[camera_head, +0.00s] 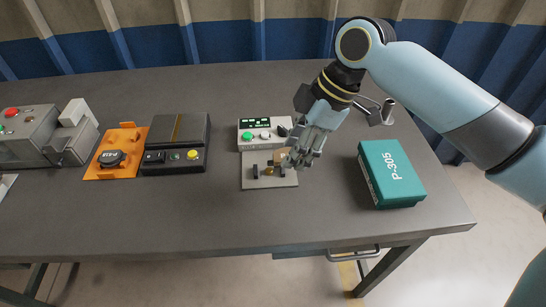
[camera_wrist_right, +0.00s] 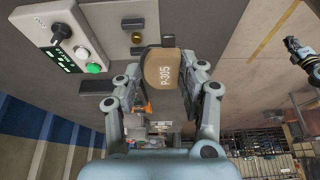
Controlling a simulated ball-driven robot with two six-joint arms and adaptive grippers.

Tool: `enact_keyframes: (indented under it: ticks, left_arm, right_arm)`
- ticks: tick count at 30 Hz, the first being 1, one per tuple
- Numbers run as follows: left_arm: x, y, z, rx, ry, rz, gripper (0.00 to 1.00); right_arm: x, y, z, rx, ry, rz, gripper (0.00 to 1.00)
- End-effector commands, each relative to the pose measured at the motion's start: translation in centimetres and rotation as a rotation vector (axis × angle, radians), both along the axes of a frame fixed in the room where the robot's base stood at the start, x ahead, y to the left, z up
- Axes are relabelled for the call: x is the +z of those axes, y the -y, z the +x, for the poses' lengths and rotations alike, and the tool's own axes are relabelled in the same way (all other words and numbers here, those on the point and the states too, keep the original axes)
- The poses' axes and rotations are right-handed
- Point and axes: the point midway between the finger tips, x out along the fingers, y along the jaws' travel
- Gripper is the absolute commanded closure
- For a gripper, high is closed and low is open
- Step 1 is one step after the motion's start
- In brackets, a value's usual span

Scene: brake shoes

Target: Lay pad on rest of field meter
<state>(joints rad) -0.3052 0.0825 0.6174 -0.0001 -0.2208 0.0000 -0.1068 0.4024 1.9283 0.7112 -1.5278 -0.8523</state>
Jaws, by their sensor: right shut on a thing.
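The tan pad (camera_wrist_right: 162,70), marked P-305, is between the fingers of my right gripper (camera_wrist_right: 160,88), which is shut on it. In the head view, the right gripper (camera_head: 294,158) is over the right part of the field meter's rest, and part of the pad (camera_head: 281,155) shows there. The field meter (camera_head: 248,139) has a green display and a green button. Its rest (camera_head: 262,184) is a grey plate with dark posts and a brass knob. I cannot tell whether the pad touches the rest. What appears to be my left gripper (camera_wrist_right: 304,56) shows at the right edge of the wrist view.
A teal P-305 box (camera_head: 393,172) stands on the right of the table (camera_head: 210,222). A black device (camera_head: 177,130), an orange fixture (camera_head: 119,148) and a grey machine (camera_head: 28,135) stand to the left. A metal stand (camera_head: 379,112) is behind. The front of the table is clear.

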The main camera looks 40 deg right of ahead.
Motion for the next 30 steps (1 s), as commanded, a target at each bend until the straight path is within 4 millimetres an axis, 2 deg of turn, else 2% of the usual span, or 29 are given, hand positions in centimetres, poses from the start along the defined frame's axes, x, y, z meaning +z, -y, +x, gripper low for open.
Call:
enact_keyframes:
  ticks: [1, 3, 9, 11, 18, 30]
  left_arm:
    - [-0.1, -0.2, -0.4, 0.000, -0.006, 0.003, 1.00]
    - [-0.2, -0.4, -0.6, -0.001, -0.010, 0.004, 1.00]
    - [-0.2, -0.2, 0.1, -0.001, 0.000, 0.002, 1.00]
    - [-0.2, 0.0, 0.4, 0.000, 0.005, 0.000, 1.00]
    - [-0.2, 0.5, 1.0, 0.001, 0.015, -0.006, 1.00]
    - [-0.3, 0.4, 0.7, 0.001, 0.010, -0.005, 1.00]
  right_arm:
    - [-0.7, -0.6, 1.4, -0.002, 0.001, 0.007, 0.98]
    - [-1.6, -0.8, 2.8, -0.001, 0.000, 0.003, 0.98]
    - [-3.1, -1.3, 5.1, 0.001, -0.001, -0.001, 0.98]
    - [-3.5, -1.4, 5.2, 0.002, -0.002, -0.001, 0.98]
    - [-6.8, -1.3, 5.2, 0.001, -0.003, -0.001, 0.98]
    - [-7.5, -1.3, 5.2, 0.002, 0.000, -0.002, 0.98]
